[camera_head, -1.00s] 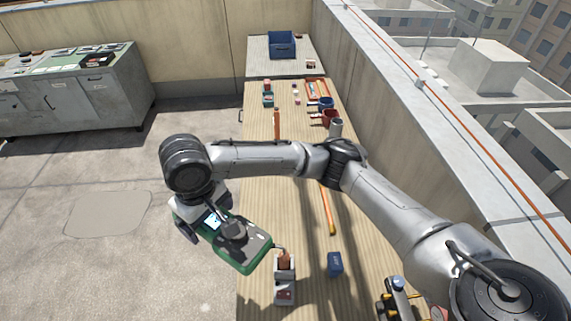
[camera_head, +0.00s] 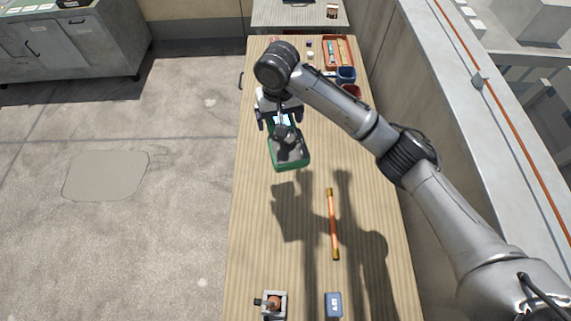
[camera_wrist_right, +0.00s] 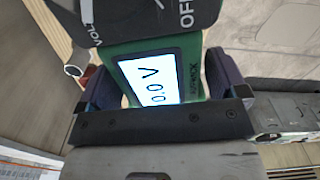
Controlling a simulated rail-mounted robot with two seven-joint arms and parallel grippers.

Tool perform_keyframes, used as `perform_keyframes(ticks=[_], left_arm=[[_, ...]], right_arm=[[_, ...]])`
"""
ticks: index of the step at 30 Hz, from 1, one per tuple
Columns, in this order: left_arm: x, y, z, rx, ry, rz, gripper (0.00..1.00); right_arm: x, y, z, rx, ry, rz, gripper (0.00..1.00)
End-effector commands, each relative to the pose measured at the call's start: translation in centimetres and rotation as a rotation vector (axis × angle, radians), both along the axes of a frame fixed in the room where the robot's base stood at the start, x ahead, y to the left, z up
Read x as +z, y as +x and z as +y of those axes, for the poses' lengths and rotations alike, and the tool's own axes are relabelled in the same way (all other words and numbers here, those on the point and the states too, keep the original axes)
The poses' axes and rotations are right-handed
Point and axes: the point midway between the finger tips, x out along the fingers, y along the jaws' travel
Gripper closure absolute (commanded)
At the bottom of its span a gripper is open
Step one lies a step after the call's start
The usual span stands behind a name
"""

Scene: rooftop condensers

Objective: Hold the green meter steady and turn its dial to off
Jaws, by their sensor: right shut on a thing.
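The green meter (camera_head: 289,158) is held above the wooden table, and its shadow falls on the boards. My right gripper (camera_head: 281,114) is shut on the meter's screen end. In the right wrist view the fingers (camera_wrist_right: 165,85) clasp both sides of the green body (camera_wrist_right: 192,85) around a lit screen (camera_wrist_right: 150,79) reading 0.0 V. Part of the dark dial face (camera_wrist_right: 135,20) shows with the letters OFF and VOL; the pointer's setting cannot be read. The dark dial (camera_head: 285,135) is small in the head view. My left gripper is out of view.
An orange rod with yellow ends (camera_head: 333,225) lies on the table (camera_head: 255,215). A small device with a copper-coloured part (camera_head: 273,304) and a blue block (camera_head: 333,305) are at the near end. A red tray (camera_head: 326,62) and cups (camera_head: 346,76) are at the far right. A parapet runs along the right.

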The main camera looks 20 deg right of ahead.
Motion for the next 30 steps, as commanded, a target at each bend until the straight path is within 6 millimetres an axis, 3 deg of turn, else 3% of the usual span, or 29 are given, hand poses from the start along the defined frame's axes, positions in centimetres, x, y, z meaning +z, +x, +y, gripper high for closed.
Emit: perform_keyframes(ticks=[3,6,12,15,21,30], left_arm=[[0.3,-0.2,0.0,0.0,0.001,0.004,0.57],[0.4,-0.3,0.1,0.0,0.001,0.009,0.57],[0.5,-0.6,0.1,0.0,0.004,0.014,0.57],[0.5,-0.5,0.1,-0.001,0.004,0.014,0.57],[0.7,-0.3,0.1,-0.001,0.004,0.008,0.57],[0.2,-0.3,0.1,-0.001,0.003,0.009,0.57]], right_arm=[[-6.1,2.6,0.5,-0.084,0.01,0.02,0.47],[-11.2,3.3,0.3,-0.134,0.009,0.016,0.47],[-19.5,2.0,0.1,-0.176,0.005,0.01,0.47],[-22.3,1.1,0.3,-0.179,0.005,0.005,0.47],[-25.6,-0.4,0.6,-0.175,0.003,0.0,0.47],[-26.9,-0.9,0.6,-0.173,0.002,-0.003,0.47]])
